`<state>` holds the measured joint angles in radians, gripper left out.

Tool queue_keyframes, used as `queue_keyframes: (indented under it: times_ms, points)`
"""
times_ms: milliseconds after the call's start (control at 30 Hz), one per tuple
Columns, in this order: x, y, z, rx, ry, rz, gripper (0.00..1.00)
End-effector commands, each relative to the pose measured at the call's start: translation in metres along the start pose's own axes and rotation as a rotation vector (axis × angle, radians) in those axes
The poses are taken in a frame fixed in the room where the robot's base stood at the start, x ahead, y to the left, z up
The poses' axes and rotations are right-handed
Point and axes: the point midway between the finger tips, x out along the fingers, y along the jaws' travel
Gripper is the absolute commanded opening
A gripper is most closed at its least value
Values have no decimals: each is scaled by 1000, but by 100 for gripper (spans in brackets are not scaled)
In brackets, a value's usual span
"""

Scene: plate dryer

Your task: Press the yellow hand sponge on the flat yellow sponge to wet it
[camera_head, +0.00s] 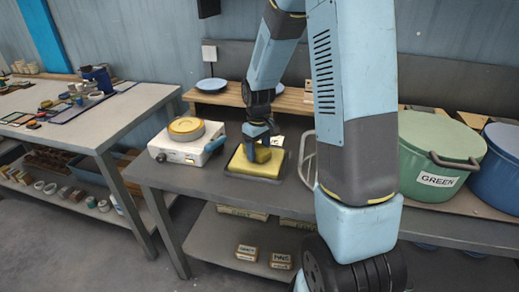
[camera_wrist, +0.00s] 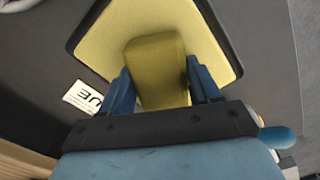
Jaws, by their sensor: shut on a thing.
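My gripper (camera_head: 258,142) points down over the flat yellow sponge and is shut on the yellow hand sponge (camera_head: 262,154). In the wrist view the hand sponge (camera_wrist: 157,66) is a yellow block between the two blue fingers of my gripper (camera_wrist: 158,88). The flat yellow sponge (camera_head: 252,170) lies in a dark shallow tray on the table; it fills the upper middle of the wrist view (camera_wrist: 105,45). The hand sponge is over the flat sponge's area. Whether the two touch cannot be told for sure.
A white appliance (camera_head: 177,151) with a round yellow top stands left of the tray. A wire rack (camera_head: 308,160) is close on its right. A green pot (camera_head: 432,155) and a blue pot (camera_head: 503,165) stand further right. Blue plates (camera_head: 212,85) lie on the back shelf.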

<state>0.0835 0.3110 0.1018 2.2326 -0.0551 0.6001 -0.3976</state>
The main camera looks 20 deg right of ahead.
Motion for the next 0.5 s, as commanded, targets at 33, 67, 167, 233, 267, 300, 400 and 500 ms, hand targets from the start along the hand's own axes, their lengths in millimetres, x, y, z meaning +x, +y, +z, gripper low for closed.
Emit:
queue_keyframes:
  times_ms: [33, 67, 167, 233, 267, 300, 400, 500]
  points:
    - [1, 0, 0, 0, 0, 0, 32]
    - [1, 0, 0, 0, 0, 0, 32]
    - [2, 0, 0, 0, 0, 0, 32]
    - [2, 0, 0, 0, 0, 0, 32]
    - [3, 0, 0, 1, 0, 0, 32]
    - [3, 0, 0, 1, 0, 0, 32]
    - [4, 0, 0, 1, 0, 0, 32]
    - [5, 0, 0, 1, 0, 0, 32]
